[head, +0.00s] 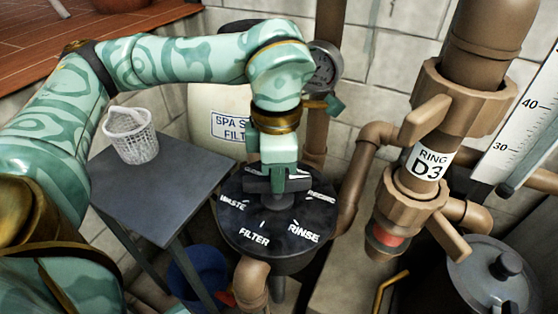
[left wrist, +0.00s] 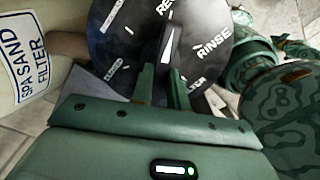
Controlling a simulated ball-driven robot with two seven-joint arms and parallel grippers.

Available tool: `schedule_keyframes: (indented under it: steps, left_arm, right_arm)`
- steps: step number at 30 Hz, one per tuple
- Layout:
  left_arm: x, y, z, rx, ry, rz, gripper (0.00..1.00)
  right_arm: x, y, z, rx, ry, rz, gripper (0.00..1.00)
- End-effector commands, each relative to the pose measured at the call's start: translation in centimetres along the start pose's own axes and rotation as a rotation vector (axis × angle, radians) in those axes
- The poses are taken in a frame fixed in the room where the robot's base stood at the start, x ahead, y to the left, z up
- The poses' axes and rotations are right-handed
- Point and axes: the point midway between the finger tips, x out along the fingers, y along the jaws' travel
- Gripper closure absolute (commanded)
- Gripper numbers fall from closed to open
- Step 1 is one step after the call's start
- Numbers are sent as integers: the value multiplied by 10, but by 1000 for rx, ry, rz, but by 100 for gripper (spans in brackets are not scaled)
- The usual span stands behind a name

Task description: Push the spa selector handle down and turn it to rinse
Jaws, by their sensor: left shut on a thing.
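The spa selector is a round black dial (head: 245,222) with white labels; WASTE, FILTER and RINSE read clearly in the head view. It also shows in the left wrist view (left wrist: 122,45), where RINSE is beyond the fingers to the right. My left gripper (head: 278,182) comes down from above onto the dial's centre and is shut on the dark selector handle (head: 277,201). The fingers (left wrist: 162,85) straddle it in the left wrist view. My right gripper is not in view.
Behind the dial stands the cream spa sand filter tank (head: 200,103) with a gauge (head: 325,66). Brown pipes and a valve tagged RING D3 (head: 431,163) stand close on the right. A grey table (head: 185,170) with a white basket (head: 133,143) is at left.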

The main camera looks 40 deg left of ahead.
Motion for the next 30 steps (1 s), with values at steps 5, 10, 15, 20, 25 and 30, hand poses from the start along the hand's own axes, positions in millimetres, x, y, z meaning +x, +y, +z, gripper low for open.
schedule_keyframes:
  steps: [5,10,15,20,25,30]
  left_arm:
    - [-2,0,0,70,0,1,100]
    - [-5,-1,-1,322,-1,2,100]
    - [-4,-1,-1,573,0,2,100]
    - [-4,-1,-1,802,0,2,100]
    - [-2,-1,-1,994,1,0,100]
    - [1,0,0,1053,1,-2,100]
  right_arm:
    - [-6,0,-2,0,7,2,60]
    - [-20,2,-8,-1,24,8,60]
    - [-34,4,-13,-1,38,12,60]
    - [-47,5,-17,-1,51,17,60]
    - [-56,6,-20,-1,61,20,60]
    - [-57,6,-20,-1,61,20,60]
